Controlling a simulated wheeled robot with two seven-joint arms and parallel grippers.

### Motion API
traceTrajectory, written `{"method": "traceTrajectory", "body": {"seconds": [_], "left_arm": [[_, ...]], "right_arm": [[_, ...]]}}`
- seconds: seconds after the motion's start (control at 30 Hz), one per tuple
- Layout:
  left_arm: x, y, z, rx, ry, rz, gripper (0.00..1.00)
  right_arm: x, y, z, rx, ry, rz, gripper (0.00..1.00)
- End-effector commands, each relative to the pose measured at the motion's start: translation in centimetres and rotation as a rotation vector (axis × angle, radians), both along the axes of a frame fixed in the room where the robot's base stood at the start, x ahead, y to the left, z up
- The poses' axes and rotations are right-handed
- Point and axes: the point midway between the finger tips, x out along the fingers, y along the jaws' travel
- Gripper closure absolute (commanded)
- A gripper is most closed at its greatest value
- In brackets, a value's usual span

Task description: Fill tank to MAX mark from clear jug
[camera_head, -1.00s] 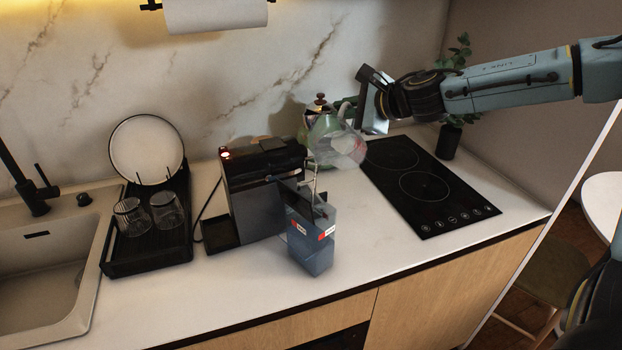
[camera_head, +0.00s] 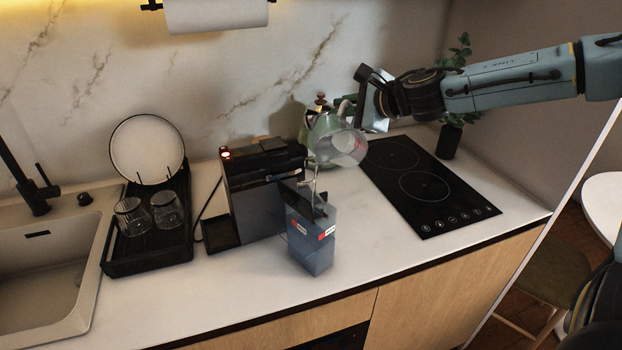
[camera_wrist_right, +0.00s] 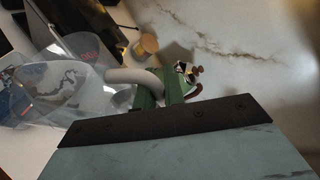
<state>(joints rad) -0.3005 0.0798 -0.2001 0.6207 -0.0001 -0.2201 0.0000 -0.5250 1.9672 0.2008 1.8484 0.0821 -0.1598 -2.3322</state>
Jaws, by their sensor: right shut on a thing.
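A clear jug (camera_head: 338,148) is tilted to the left above the tank, and a thin stream runs from its lip down into the tank's open top. It also shows in the right wrist view (camera_wrist_right: 75,85). The tank (camera_head: 311,243) is a bluish see-through box standing upright on the counter, with red and white labels on its side. The level inside is hard to read. My right gripper (camera_head: 362,112) is shut on the jug's handle. My left gripper is not in view.
A coffee machine (camera_head: 262,186) stands left of the tank. A green kettle (camera_head: 316,122) is behind the jug. A black cooktop (camera_head: 425,185) lies to the right. A dish rack (camera_head: 150,250) with glasses and a plate is at left. The front counter is clear.

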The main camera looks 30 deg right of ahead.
Motion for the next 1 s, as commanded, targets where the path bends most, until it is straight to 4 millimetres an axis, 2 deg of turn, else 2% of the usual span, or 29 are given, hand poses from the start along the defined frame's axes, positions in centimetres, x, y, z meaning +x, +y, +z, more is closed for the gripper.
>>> {"method": "traceTrajectory", "body": {"seconds": [1.0], "left_arm": [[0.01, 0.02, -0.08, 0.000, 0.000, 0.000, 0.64]], "right_arm": [[0.17, 0.76, 0.84, -0.055, -0.026, 0.007, 1.00]]}}
